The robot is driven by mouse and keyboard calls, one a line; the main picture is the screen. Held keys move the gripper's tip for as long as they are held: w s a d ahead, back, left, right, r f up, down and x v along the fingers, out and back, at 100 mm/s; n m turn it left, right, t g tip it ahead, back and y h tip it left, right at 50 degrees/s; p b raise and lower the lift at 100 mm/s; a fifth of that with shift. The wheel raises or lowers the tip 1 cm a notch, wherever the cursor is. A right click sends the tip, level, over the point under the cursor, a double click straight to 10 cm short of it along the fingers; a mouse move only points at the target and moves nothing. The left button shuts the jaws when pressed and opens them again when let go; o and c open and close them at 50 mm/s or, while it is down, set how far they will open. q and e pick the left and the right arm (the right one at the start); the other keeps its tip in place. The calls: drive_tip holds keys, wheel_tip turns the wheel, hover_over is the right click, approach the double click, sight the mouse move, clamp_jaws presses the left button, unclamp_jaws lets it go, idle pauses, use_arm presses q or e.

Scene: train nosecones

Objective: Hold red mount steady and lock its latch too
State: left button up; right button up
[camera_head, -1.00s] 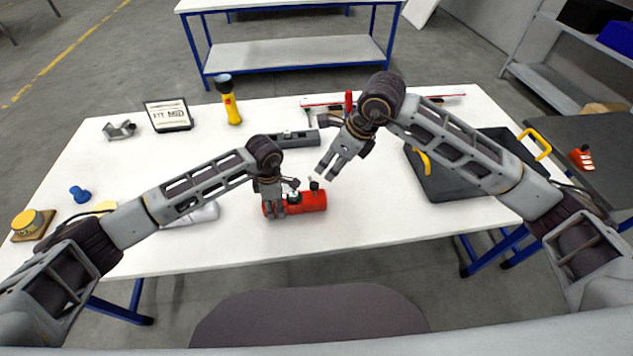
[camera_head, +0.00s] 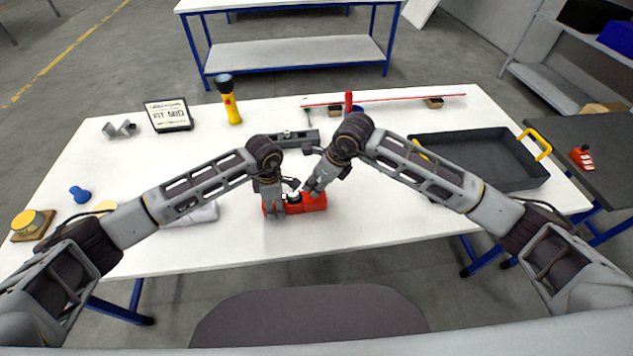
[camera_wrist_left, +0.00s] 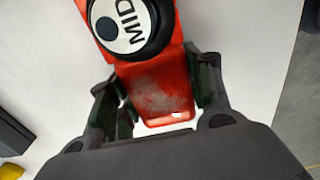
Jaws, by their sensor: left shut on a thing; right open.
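The red mount (camera_head: 295,208) lies on the white table near its front edge. My left gripper (camera_head: 274,212) is shut on its left end, and in the left wrist view the fingers (camera_wrist_left: 163,88) sit on both sides of the red body (camera_wrist_left: 158,82). A round black part with a white "MID" face (camera_wrist_left: 122,27) sits on the mount. My right gripper (camera_head: 313,189) is open over the mount's right part, close to its top. I cannot tell whether it touches. The latch is not clearly seen, partly hidden by the right fingers.
A grey bar-shaped fixture (camera_head: 292,139) lies just behind the grippers. A dark tray (camera_head: 530,185) with yellow handles stands right. A "FIT MID" sign (camera_head: 168,115), a yellow torch (camera_head: 231,108) and a blue knob (camera_head: 80,194) stand further left. The front strip of table is clear.

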drive_tip(key=shift+w+a+f, duration=0.1)
drive_tip(key=shift+a+f, duration=0.1)
drive_tip(key=shift+f, duration=0.3)
drive_tip(key=c, duration=1)
drive_tip(key=shift+c, duration=0.2)
